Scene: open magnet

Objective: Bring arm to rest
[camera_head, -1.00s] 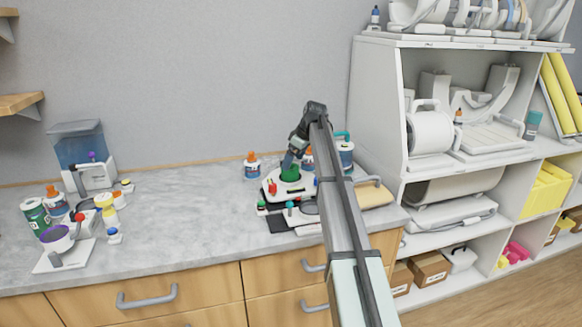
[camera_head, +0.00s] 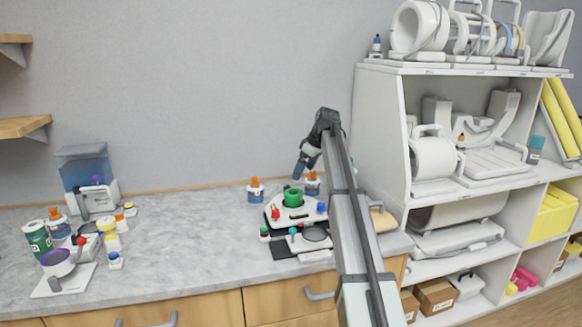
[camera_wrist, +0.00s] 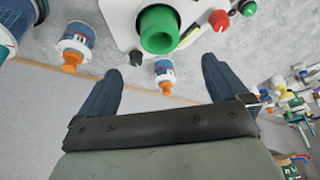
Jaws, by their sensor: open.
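My arm reaches up from the lower right in the head view, and my gripper (camera_head: 299,170) hangs above the back of the counter. In the wrist view my gripper (camera_wrist: 160,85) shows two dark blue fingers spread apart with nothing between them. A white device (camera_head: 282,214) with a green ring (camera_head: 293,197) on top and a red knob (camera_head: 275,213) lies below my gripper on the counter. The green ring also shows in the wrist view (camera_wrist: 159,29), beyond the fingertips and apart from them.
Bottles with orange caps (camera_head: 255,190) stand near the wall behind the device. A blue-topped dispenser (camera_head: 87,170) and several jars (camera_head: 38,237) stand at the left. A white shelf unit (camera_head: 379,130) rises close to the right of my arm. The middle of the marble counter (camera_head: 190,230) is clear.

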